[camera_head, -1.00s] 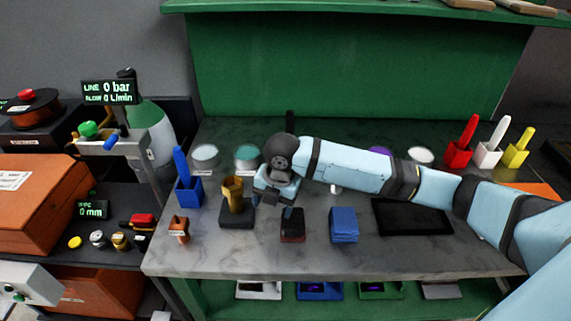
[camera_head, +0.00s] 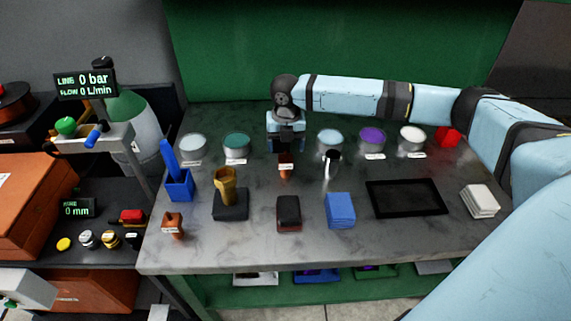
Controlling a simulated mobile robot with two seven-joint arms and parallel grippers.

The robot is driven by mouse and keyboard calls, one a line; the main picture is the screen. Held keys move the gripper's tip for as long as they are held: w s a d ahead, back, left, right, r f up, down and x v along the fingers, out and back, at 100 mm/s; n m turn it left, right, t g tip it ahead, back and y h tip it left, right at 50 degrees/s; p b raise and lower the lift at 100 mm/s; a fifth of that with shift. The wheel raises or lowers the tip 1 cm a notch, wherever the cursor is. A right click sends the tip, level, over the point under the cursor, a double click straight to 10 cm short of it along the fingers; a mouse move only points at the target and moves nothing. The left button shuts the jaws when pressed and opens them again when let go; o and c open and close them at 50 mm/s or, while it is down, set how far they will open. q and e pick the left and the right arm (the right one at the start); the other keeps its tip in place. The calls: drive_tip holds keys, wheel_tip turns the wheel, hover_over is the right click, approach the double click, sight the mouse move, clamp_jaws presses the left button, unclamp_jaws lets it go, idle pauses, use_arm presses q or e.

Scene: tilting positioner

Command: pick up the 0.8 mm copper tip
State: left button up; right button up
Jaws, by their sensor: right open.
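A small copper-coloured piece with a white label (camera_head: 285,165) stands on the grey bench, directly under my right gripper. A second copper-coloured piece with a label (camera_head: 173,226) stands at the bench's front left. The label text is too small to read, so I cannot tell which is 0.8 mm. My right gripper (camera_head: 286,150) is open, pointing down, with its fingers just above or around the top of the first piece; I cannot tell which. My left gripper is not in view.
Several round tins, including a teal one (camera_head: 237,146) and a purple one (camera_head: 372,140), line the back. A silver cylinder (camera_head: 331,167) stands right of the gripper. A brass piece on a black base (camera_head: 229,196), a dark block (camera_head: 288,212) and blue pads (camera_head: 340,211) lie in front.

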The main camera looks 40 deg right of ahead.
sight(285, 158)
wheel_tip(285, 158, down, 6)
drive_tip(key=shift+s+a+r, duration=0.15)
drive_tip(key=shift+r, duration=0.05)
drive_tip(key=shift+c, duration=0.4)
drive_tip(key=shift+r, duration=0.1)
drive_tip(key=c, duration=1.2)
drive_tip(key=shift+o, duration=0.2)
drive_tip(key=shift+r, duration=0.1)
